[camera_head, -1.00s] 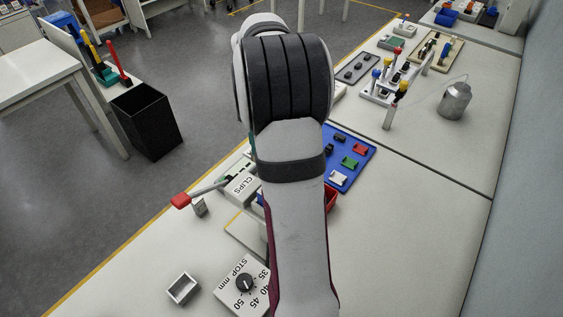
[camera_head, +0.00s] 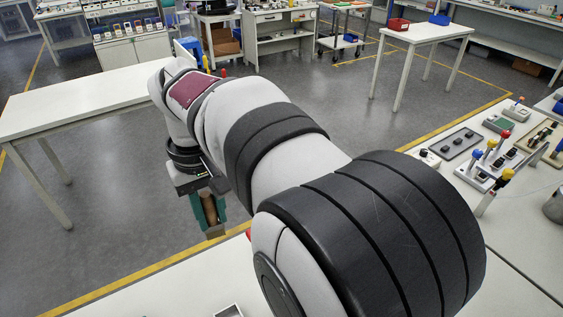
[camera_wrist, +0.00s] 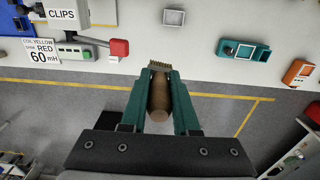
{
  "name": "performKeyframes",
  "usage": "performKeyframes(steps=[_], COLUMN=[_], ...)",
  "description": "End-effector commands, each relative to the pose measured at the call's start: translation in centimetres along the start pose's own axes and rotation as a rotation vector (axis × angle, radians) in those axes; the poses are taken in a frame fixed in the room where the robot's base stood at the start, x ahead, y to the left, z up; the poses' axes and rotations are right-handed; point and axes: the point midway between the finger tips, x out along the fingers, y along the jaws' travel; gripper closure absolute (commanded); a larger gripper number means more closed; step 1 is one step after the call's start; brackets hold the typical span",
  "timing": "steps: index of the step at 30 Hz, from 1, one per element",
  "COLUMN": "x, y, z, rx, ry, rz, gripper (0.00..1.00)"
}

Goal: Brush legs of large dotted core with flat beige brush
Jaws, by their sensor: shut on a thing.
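My gripper (camera_wrist: 158,76) has teal fingers shut on a brown-beige brush (camera_wrist: 159,98). The brush's handle lies between the fingers, and its short yellowish bristles stick out past the fingertips towards the table. In the head view, my gripper (camera_head: 209,214) hangs beyond the table's edge at left centre, with the brush (camera_head: 209,206) between its fingers. The bristles appear clear of everything. I cannot make out the large dotted core in either current view.
In the wrist view, the white table (camera_wrist: 205,40) carries a CLIPS box (camera_wrist: 62,14), a red-handled lever (camera_wrist: 119,48), a small grey tray (camera_wrist: 173,17), a teal device (camera_wrist: 245,51) and an orange device (camera_wrist: 298,72). Grey floor lies under my gripper. An empty white table (camera_head: 80,98) stands at left.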

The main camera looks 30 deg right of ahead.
Motion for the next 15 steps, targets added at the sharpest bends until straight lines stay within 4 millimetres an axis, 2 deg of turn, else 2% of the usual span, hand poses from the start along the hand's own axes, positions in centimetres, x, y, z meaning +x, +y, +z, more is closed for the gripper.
performKeyframes(steps=[12,15], x=[0.0,0.0], y=[0.1,1.2], z=[0.0,-0.1], rx=[0.000,0.002], ry=[0.000,0.000], rz=[0.000,0.000], gripper=[1.00,1.00])
